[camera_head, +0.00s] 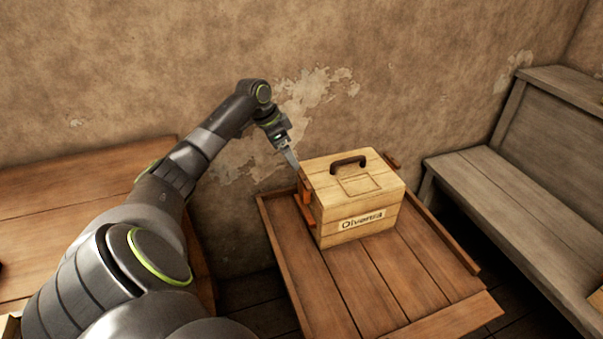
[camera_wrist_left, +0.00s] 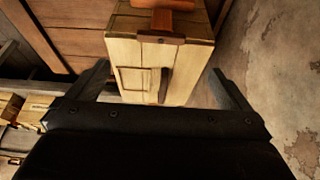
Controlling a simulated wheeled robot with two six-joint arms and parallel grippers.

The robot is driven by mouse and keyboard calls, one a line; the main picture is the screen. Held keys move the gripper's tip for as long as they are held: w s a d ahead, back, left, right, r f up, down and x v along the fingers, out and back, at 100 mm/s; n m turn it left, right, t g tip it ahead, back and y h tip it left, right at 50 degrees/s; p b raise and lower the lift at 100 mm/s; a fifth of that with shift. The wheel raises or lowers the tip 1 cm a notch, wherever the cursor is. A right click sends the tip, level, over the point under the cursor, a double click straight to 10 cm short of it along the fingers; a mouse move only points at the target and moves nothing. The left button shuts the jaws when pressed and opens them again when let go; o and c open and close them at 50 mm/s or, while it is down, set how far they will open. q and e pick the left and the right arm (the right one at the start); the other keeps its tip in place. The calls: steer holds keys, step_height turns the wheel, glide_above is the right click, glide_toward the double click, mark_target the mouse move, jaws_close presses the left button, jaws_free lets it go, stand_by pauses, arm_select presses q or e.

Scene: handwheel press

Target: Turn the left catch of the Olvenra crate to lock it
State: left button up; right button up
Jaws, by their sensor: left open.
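The Olvenra crate (camera_head: 383,203) is a pale wooden box with a dark handle on its lid and a name label on its front. Its left catch (camera_head: 306,197) is an orange-brown wooden piece on the crate's left side. The catch also shows at the top of the left wrist view (camera_wrist_left: 162,24). My left gripper (camera_head: 291,156) is open and empty, close to the crate's upper left edge and above the catch. In the left wrist view its fingers (camera_wrist_left: 160,68) stand apart, with the crate between them in the picture. I cannot tell whether they touch it. My right gripper is not in view.
The crate stands on a brown plank table (camera_head: 433,285) with raised side edges. Another wooden table (camera_head: 60,195) is at the left under my arm. A grey wooden bench (camera_head: 500,190) is at the right. A plaster wall (camera_head: 400,60) is close behind. The tabletop before the crate is clear.

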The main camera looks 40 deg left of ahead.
mark_target(304, 180)
arm_select(q)
steer(key=x, duration=1)
steer(key=shift+w+f+b, duration=0.15)
steer(key=shift+f+b, duration=0.15)
steer(key=shift+b, duration=0.1)
steer(key=shift+w+d+f, duration=0.1)
steer(key=shift+w+f, duration=0.15)
steer(key=shift+f, duration=0.45)
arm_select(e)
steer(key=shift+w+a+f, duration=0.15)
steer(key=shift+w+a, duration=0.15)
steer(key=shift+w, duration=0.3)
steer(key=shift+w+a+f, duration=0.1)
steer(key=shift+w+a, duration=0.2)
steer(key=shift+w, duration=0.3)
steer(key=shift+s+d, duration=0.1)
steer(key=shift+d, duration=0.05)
